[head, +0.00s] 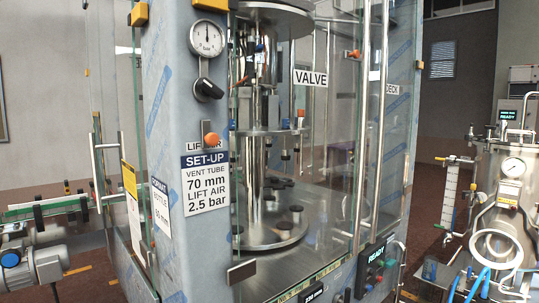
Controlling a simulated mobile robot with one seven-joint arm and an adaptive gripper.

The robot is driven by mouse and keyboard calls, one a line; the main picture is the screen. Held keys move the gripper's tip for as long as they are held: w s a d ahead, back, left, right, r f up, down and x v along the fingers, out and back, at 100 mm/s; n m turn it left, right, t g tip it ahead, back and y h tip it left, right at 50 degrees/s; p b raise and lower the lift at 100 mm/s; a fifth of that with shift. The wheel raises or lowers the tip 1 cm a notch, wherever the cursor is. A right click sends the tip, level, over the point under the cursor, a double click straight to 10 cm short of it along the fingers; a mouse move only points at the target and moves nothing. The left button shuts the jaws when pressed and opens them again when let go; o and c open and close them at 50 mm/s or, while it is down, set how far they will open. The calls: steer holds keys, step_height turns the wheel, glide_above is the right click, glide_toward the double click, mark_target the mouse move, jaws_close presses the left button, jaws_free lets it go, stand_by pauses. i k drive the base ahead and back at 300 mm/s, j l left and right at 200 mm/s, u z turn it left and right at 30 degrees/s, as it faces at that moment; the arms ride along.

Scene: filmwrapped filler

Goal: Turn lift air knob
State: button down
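A black knob (207,89) sits on the film-wrapped corner post (173,105) of the filler. A round white pressure gauge (207,38) is just above it; its needle points roughly upward, but the reading is too small to tell. A "LIFT AIR" label (194,146) is below the knob, partly covered by an orange round knob (211,139). A "SET-UP" sign (206,183) under that reads vent tube 70 mm and lift air 2.5 bar. My gripper is not in view.
Glass panels (340,130) enclose the steel carousel right of the post. A steel tank (505,190) with hoses stands right, and a conveyor (45,205) with a motor left.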

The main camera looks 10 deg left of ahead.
mark_target(207, 89)
steer(key=i+j+u, duration=0.15)
steer(key=u, duration=1.4)
steer(key=i+l, duration=0.15)
steer(key=i, duration=0.25)
